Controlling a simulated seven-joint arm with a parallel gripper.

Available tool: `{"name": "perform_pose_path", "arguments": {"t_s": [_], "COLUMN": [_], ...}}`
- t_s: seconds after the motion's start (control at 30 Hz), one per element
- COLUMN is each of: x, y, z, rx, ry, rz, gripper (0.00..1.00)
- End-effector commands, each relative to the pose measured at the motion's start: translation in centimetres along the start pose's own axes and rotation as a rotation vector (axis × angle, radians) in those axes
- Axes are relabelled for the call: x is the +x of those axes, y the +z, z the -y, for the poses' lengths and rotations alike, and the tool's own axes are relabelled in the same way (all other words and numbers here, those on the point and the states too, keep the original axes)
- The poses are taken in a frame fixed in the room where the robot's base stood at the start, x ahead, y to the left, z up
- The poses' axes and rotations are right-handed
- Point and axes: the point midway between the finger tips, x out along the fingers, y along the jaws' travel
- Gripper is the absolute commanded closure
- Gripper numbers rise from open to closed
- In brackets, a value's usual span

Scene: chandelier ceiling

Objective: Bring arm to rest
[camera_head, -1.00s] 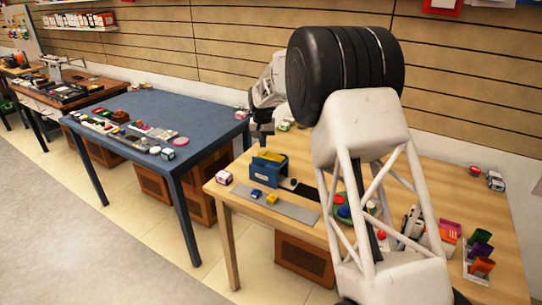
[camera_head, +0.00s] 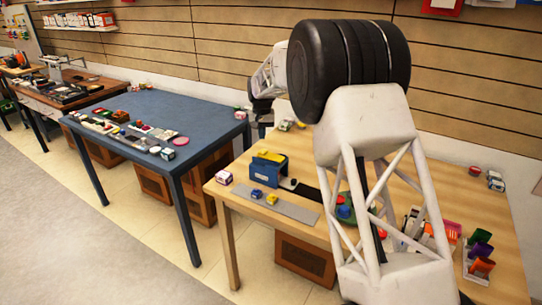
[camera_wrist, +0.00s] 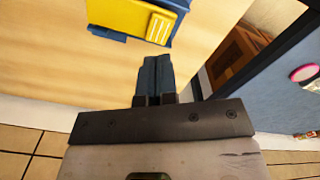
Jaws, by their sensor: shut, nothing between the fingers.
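My gripper (camera_wrist: 155,75) shows in the wrist view with its two dark blue fingers pressed together and nothing between them. In the head view, my arm rises over the wooden table, and its far end, at the left of the black joint, hangs near the table's back left corner; the fingertips are hard to make out there. A blue and yellow box (camera_wrist: 145,18) lies beyond the fingertips in the wrist view, apart from them. The same blue and yellow box (camera_head: 267,169) stands on the wooden table in the head view.
The wooden table (camera_head: 232,183) holds a grey strip (camera_head: 290,208) with small blue and yellow pieces, and colourful holders (camera_head: 480,252) at right. A blue table (camera_head: 195,110) with several small items stands to the left, separated by a gap. A slatted wall (camera_head: 240,45) runs behind.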

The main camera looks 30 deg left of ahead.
Motion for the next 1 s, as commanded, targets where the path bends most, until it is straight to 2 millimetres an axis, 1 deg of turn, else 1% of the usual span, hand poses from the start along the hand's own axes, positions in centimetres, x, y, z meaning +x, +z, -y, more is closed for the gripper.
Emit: {"name": "perform_pose_path", "arguments": {"t_s": [0.37, 0.47, 0.57, 0.67, 0.77, 1.0], "x": [0.0, -0.3, -0.8, -1.9, -3.3, -7.1], "y": [0.0, 0.2, 0.5, 1.2, 2.1, 5.7], "z": [-0.1, -0.4, -1.2, -2.6, -4.7, -10.5], "rx": [0.0, 0.003, 0.008, 0.016, 0.029, 0.066], "ry": [0.0, 0.0, 0.0, -0.001, -0.002, -0.004], "rz": [0.0, -0.001, -0.003, -0.008, -0.013, -0.028], "gripper": [1.0, 1.0, 1.0, 1.0, 1.0, 1.0]}}
